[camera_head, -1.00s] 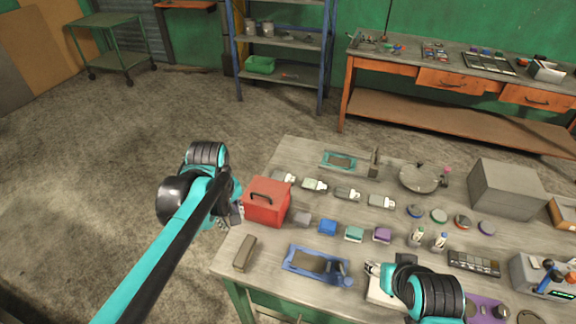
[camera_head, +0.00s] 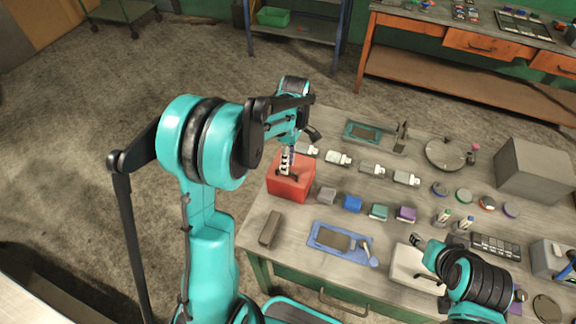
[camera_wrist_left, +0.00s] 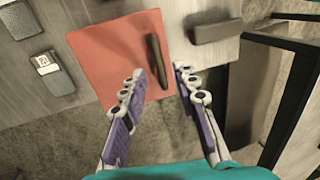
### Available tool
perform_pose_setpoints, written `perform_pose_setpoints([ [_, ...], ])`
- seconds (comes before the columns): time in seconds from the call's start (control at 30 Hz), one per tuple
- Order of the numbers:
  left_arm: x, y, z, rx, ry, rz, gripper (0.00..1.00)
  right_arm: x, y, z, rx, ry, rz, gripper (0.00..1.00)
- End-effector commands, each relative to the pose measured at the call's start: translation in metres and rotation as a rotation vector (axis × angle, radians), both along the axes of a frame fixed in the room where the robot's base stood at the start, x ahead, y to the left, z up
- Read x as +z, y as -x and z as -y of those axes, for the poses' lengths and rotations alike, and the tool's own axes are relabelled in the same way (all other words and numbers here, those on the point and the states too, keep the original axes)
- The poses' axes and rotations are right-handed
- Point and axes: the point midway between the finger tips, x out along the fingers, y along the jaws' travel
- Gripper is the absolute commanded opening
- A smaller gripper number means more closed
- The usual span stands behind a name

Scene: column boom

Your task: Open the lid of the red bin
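The red bin (camera_head: 291,190) stands at the left end of the workbench (camera_head: 330,275), and its lid looks shut. It also fills the middle of the left wrist view (camera_wrist_left: 108,52), with a dark bar handle (camera_wrist_left: 159,62) on its lid. My left gripper (camera_head: 287,162) is above the bin. In the left wrist view its two fingers (camera_wrist_left: 161,74) are apart, with the handle lying in line with the gap between them. I cannot tell whether they touch it. My right gripper (camera_head: 416,241) is low over the right front of the bench, beside a pale box (camera_head: 411,270). Its opening is unclear.
A brown block (camera_head: 270,229) and a blue tray-like frame (camera_head: 341,242) lie in front of the bin. Small coloured blocks, including a blue one (camera_head: 352,203), sit to its right. Grey-white connectors (camera_head: 339,158) lie behind. A grey box (camera_head: 532,170) stands far right.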

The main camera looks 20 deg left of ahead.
Motion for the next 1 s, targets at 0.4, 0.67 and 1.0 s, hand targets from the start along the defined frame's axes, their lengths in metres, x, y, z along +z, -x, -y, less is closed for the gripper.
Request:
perform_pose_setpoints([
  [0.4,-0.0151,0.0033,0.0003,-0.001,0.0,0.001,0.3,-0.0027,-0.0001,0.0,0.0,0.0,0.0,0.52],
  [0.67,-0.0148,0.0033,0.0003,-0.001,0.0,0.001,0.0,-0.0027,-0.0001,0.0,0.0,0.0,0.0,0.52],
  [1.0,-0.0103,0.0005,0.0001,-0.001,0.0,0.001,0.0,-0.0008,-0.0001,0.0,0.0,0.0,0.0,0.52],
])
